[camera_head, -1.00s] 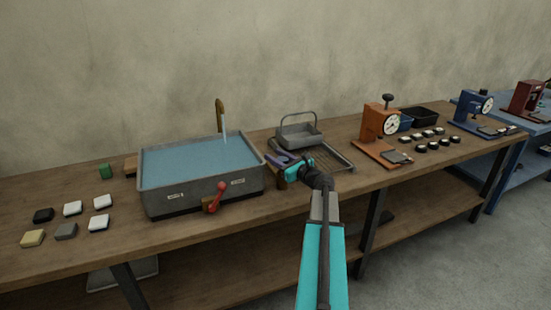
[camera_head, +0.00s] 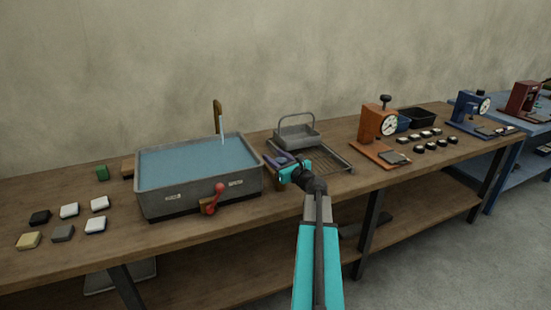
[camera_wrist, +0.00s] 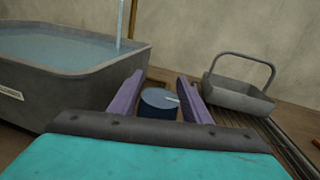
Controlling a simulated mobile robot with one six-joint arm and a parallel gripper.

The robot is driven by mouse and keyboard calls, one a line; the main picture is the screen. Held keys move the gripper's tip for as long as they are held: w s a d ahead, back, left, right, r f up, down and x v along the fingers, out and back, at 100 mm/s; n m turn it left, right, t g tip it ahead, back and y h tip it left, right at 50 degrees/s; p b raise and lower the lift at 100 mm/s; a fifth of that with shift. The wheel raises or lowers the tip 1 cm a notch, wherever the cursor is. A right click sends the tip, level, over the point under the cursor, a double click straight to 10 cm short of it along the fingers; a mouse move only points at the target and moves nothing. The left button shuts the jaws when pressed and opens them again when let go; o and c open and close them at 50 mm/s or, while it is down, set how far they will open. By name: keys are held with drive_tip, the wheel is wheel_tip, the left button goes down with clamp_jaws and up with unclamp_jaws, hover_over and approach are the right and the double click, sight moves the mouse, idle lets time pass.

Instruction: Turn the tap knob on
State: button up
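The tap (camera_head: 218,116) is a brown curved spout at the back of the grey basin (camera_head: 205,194), and a stream of water (camera_head: 222,130) runs from it into the basin. In the wrist view a round blue-grey knob (camera_wrist: 159,97) with a white mark on top stands just right of the basin. My gripper (camera_wrist: 161,76) is open, its two purple fingers on either side of this knob with small gaps showing. In the head view my gripper (camera_head: 276,160) is at the basin's right side and hides the knob.
A red lever (camera_head: 217,191) is on the basin's front. A wire-handled grey tray (camera_head: 297,134) and a rack (camera_head: 338,160) are right of my gripper. An orange dial gauge (camera_head: 376,130) stands further right. Several small blocks (camera_head: 63,232) lie at the left.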

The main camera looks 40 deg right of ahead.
drive_tip(key=shift+s, duration=0.1)
drive_tip(key=b+v, duration=0.1)
drive_tip(key=v, duration=1.2)
drive_tip(key=shift+s, duration=0.4)
idle(0.4)
